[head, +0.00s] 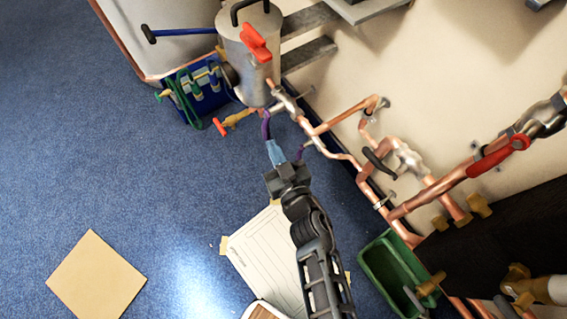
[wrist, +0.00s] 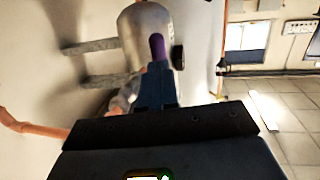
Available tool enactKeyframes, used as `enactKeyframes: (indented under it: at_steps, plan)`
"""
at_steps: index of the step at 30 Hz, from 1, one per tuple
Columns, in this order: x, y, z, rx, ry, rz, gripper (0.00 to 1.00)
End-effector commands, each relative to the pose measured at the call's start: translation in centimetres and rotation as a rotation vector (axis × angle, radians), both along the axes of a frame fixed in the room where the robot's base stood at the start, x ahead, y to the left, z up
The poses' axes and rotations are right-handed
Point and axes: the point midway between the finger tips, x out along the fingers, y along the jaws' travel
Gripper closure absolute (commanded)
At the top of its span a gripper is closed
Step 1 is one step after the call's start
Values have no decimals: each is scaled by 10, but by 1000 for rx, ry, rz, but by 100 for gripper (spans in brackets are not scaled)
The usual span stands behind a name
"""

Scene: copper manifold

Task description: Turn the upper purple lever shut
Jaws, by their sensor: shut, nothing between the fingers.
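A purple lever (head: 265,127) hangs below the copper pipe, beside the metal tank. A second purple piece (head: 301,151) shows lower along the pipe, just right of my fingertips. I cannot tell for sure which is the upper lever. My gripper (head: 275,150) is shut and empty, its blue fingers pointing up at the lower end of the first purple lever. In the wrist view a purple lever (wrist: 157,47) stands just beyond my gripper (wrist: 155,72), in front of the tank. I cannot tell whether they touch. The valve body is mostly hidden.
The metal tank (head: 250,60) carries a red lever (head: 255,42). A black lever (head: 379,163) and a long red lever (head: 497,157) sit on pipes to the right. Open carpet lies left.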

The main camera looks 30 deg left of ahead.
Motion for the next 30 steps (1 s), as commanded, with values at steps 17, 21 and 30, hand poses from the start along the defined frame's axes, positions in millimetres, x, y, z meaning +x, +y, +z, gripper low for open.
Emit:
enactKeyframes:
  at_steps: [17, 21, 30]
  plan:
    - [11, 16, -2, 1, 1, 0, 100]
    - [14, 21, -4, 2, 2, -2, 100]
    - [20, 33, -7, -4, 0, -2, 100]
